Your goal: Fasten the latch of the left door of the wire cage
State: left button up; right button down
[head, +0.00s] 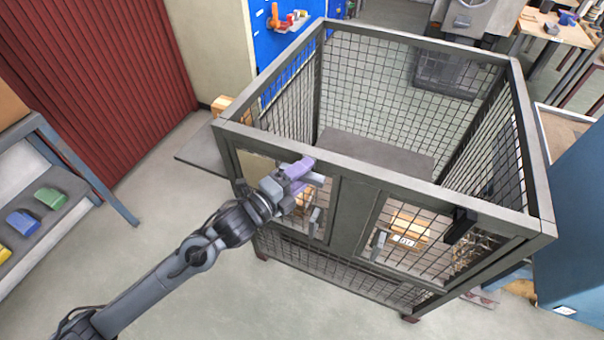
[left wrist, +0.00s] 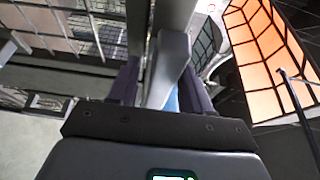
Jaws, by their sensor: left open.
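The wire cage (head: 350,170) stands in the middle of the head view, with two mesh doors in its front. The left door (head: 326,195) is partly hidden by my left gripper (head: 301,178), whose purple fingers are at its upper part, just below the top rail. A grey upright handle (head: 314,222) shows on this door below the gripper. In the left wrist view the left gripper (left wrist: 160,88) is open, with a grey tapered bar (left wrist: 169,68) between its fingers. I cannot tell whether the bar is the latch or whether the fingers touch it. My right gripper is not in view.
The right door (head: 405,235) has a grey handle (head: 378,243) and a black block (head: 460,225) near its upper right corner. A shelf with bins (head: 50,197) stands at left, a blue cabinet (head: 575,220) at right. The floor before the cage is clear.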

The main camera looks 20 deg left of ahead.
pick_arm(q)
grip_shut()
jog(key=shift+n, duration=0.4)
jog(key=n+t+p, duration=0.1)
jog(key=n, duration=0.2)
jog(key=shift+n+t+p, duration=0.3)
jog(key=shift+n+p, duration=0.05)
jog(key=shift+n, duration=0.05)
jog(key=n+t+p, duration=0.1)
jog(key=n, duration=0.1)
jog(key=n+t+y+p, duration=0.1)
jog(key=n, duration=0.2)
jog(key=shift+r, duration=0.1)
jog(key=n+t+y+p, duration=0.1)
jog(key=n, duration=0.3)
jog(key=n+t+y+p, duration=0.1)
jog(key=n+y, duration=0.1)
jog(key=n, duration=0.1)
jog(key=shift+n, duration=0.4)
jog(key=shift+n+y+p, duration=0.65)
jog(key=shift+n+y, duration=0.55)
jog(key=shift+n, duration=1.2)
jog(key=shift+n+t, duration=0.3)
